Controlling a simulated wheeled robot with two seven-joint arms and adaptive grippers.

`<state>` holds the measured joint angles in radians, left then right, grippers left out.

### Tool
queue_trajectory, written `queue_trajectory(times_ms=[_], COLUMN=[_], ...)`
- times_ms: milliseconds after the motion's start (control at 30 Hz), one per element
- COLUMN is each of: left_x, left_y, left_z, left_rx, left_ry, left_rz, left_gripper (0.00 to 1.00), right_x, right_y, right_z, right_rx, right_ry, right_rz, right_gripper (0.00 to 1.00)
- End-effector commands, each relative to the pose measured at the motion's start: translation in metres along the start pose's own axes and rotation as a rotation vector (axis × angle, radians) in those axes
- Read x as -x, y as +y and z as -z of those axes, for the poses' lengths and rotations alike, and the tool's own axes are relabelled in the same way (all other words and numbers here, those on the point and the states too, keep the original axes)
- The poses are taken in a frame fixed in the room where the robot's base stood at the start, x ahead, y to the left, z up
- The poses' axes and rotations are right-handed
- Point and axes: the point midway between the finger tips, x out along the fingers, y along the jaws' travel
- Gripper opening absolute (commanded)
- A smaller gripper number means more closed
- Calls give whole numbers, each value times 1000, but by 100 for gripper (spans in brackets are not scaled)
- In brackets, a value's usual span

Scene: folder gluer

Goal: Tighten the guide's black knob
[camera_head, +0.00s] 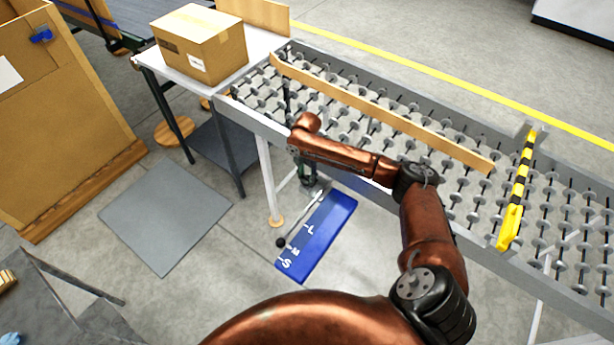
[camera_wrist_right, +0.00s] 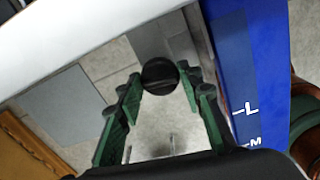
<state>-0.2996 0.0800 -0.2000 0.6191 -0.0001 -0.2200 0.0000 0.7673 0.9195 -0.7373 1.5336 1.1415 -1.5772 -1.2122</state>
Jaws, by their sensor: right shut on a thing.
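A round black knob (camera_wrist_right: 160,75) shows between the green fingertips of my right gripper in the right wrist view. My right gripper (camera_head: 309,182) points down beside the near edge of the roller conveyor in the head view and is shut on the knob. My arm and gripper hide the knob in the head view. A long wooden rail (camera_head: 390,113) lies lengthwise over the conveyor rollers. A blue scale plate (camera_head: 325,232) marked S, M and L is below my gripper; it also shows in the right wrist view (camera_wrist_right: 262,60). My left gripper is out of view.
A thin rod with a black ball end (camera_head: 281,242) reaches beside the blue plate. A yellow-black striped bar (camera_head: 518,190) crosses the conveyor (camera_head: 245,112) at right. A cardboard box (camera_head: 200,45) stands on a white table (camera_head: 180,75). A grey mat (camera_head: 165,215) lies on the floor.

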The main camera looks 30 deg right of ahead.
Motion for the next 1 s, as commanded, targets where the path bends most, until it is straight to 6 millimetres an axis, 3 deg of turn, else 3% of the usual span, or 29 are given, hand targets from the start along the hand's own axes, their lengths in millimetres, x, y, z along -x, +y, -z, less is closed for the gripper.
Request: queue_trajectory(times_ms=[500,1000], left_x=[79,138], left_y=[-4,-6], left_z=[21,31], left_rx=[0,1], left_ry=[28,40], left_rz=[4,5], left_gripper=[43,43], right_x=[7,4], right_y=[-1,0], right_z=[1,2], right_rx=[-417,-891], right_ry=[2,2], right_rz=[1,3], right_gripper=[10,10])
